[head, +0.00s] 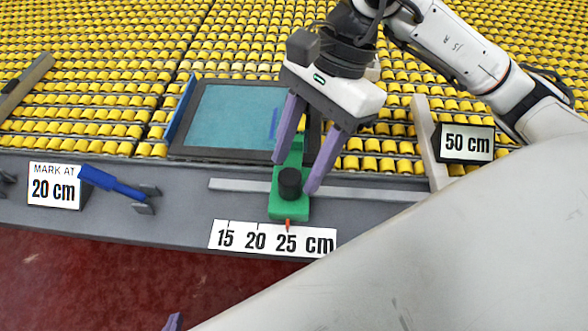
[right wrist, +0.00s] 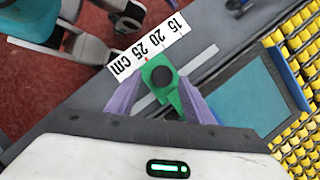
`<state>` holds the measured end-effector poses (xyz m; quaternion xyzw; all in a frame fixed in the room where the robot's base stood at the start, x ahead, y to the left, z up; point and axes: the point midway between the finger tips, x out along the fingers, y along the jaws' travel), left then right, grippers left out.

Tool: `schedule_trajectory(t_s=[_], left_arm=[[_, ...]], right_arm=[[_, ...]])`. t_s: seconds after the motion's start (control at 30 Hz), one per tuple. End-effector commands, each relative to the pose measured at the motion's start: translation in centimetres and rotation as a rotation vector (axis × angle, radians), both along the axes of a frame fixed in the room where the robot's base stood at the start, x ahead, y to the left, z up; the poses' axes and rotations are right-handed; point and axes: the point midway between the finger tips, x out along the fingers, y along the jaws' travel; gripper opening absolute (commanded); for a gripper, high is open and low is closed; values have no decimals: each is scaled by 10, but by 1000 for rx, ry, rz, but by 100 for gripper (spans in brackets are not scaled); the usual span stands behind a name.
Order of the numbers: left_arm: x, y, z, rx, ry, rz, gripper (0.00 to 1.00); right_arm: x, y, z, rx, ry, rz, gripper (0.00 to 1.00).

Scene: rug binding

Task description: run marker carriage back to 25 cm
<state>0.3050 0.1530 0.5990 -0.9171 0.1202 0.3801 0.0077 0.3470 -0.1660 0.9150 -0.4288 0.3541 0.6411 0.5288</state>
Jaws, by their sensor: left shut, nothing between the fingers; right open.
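The green marker carriage (head: 282,209) with a black knob (head: 289,182) sits on the pale rail (head: 370,194). Its red pointer (head: 288,224) lines up with the 25 mark on the white scale (head: 270,240). My right gripper (head: 295,178) is open, with one purple finger on each side of the carriage. The right wrist view also shows the carriage (right wrist: 158,75) between the fingers; I cannot tell whether they touch it. Only a purple fingertip of my left gripper (head: 173,322) shows at the bottom edge of the head view, away from the carriage.
A sign (head: 54,186) reads "MARK AT 20 cm". A blue pen-like tool (head: 112,183) rests beside it in a grey holder. A dark-framed teal panel (head: 235,115) lies behind the rail on yellow rollers. A "50 cm" sign (head: 466,143) stands at the right by a pale upright bar (head: 424,140).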

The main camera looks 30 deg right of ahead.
Motion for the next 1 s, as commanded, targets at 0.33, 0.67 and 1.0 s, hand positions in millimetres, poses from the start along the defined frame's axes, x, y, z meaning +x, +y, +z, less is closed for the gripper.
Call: schedule_trajectory(t_s=[0.33, 0.67, 1.0], left_arm=[[0, 1, 2, 0, 0, 1, 0], [0, 1, 1, 2, 1, 1, 0], [-1, 2, 1, 3, 1, 0, 0]], right_arm=[[5, -23, 56, -2, -2, -2, 47], [5, -27, 64, -2, 1, -1, 47], [5, -26, 63, -2, 1, -1, 47]])
